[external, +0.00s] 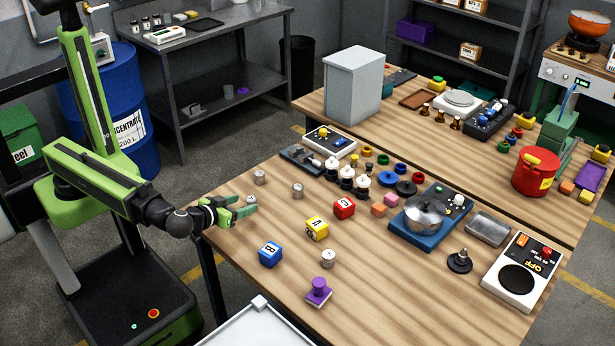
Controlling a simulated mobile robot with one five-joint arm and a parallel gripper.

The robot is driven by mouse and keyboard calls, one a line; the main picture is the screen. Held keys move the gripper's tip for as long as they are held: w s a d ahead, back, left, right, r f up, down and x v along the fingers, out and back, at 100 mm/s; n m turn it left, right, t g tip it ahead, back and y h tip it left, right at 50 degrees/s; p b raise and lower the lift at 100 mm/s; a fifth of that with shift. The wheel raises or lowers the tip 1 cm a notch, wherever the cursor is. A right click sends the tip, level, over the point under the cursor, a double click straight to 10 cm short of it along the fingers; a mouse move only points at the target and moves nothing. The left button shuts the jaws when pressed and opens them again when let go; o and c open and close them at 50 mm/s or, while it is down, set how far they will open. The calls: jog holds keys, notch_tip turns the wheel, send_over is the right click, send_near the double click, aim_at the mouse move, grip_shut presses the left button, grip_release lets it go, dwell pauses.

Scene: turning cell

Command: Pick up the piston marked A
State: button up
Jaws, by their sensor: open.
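Several small silver cylinders, which look like the pistons, stand on the near wooden table. One piston (259,177) is at the table's left edge and another piston (298,190) is to its right. A third piston (251,200) is right by my gripper's fingertips. A fourth piston (328,259) stands nearer the front, with a dark mark on it. The marks are too small to read, so I cannot tell which is A. My gripper (246,207) is open at the left edge of the table. I cannot tell whether the third piston is between its fingers.
Blue (270,254), yellow (316,229) and red (344,208) lettered cubes lie right of my gripper. A purple stamp-like piece (318,292) stands in front. A blue device with a metal bowl (425,214) is further right.

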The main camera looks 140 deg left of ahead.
aim_at(247, 202)
jog(key=b+x, duration=0.1)
jog(key=x, duration=0.4)
jog(key=shift+w+a+b, duration=0.1)
jog(key=shift+b, duration=0.2)
jog(key=shift+r, duration=0.1)
grip_shut()
